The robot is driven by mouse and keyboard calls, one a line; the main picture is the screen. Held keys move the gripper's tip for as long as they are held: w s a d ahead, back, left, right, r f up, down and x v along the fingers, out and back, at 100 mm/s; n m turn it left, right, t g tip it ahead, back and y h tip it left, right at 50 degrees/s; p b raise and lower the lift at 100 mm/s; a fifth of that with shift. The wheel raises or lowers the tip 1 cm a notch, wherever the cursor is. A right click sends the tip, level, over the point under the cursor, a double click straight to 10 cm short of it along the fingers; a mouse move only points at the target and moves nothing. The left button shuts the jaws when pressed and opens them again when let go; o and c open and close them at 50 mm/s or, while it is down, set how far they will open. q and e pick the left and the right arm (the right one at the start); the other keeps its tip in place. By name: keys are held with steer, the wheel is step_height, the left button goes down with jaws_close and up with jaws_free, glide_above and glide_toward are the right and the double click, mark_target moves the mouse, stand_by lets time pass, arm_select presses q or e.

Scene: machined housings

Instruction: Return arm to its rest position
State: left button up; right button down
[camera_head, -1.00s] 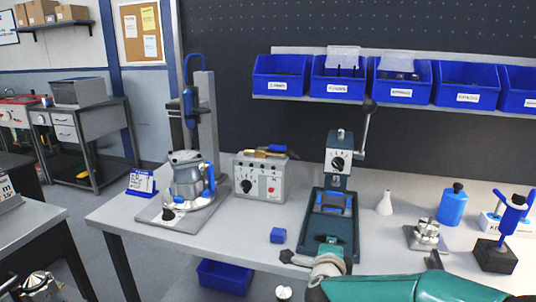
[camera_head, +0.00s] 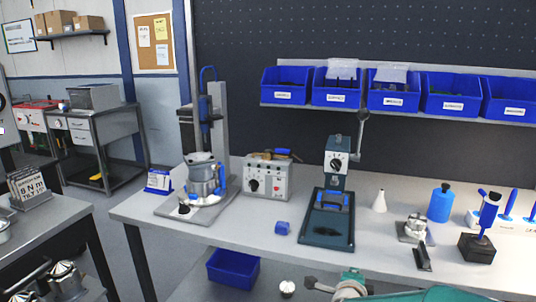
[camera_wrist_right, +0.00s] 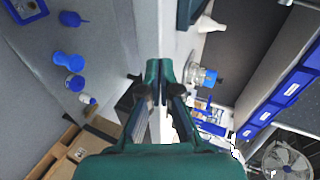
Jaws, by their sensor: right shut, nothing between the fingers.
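My right gripper (camera_wrist_right: 159,70) shows in the wrist view with its two teal fingertips together and nothing between them. In the head view, part of my teal right arm (camera_head: 425,294) lies along the bottom edge, in front of the bench's front edge. My left gripper is not in view.
The grey bench (camera_head: 270,222) holds a press with a metal housing (camera_head: 203,175), a control box (camera_head: 267,178), a dark green fixture (camera_head: 327,218), a blue bottle (camera_head: 441,204) and a small blue block (camera_head: 282,228). A blue bin (camera_head: 233,267) stands below. Blue bins (camera_head: 394,98) line the wall.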

steer(key=s+f+n+g+y+p, duration=0.2)
steer(key=s+f+n+g+p, duration=0.15)
steer(key=s+f, duration=0.5)
steer(key=s+f+n+g+y+p, duration=0.2)
steer(key=s+f+n, duration=0.3)
steer(key=f, duration=0.6)
steer(key=s+a+f+n+g+y, duration=0.2)
steer(key=s+a+n, duration=0.3)
steer(key=s, duration=0.5)
steer(key=s+a+f+n+g+y, duration=0.2)
steer(key=s+n, duration=0.4)
steer(key=s, duration=0.5)
steer(key=a+g+y, duration=0.1)
steer(key=a+g, duration=0.1)
steer(key=shift+a+f+p, duration=0.2)
steer(key=shift+a+p, duration=0.15)
steer(key=shift+p, duration=0.05)
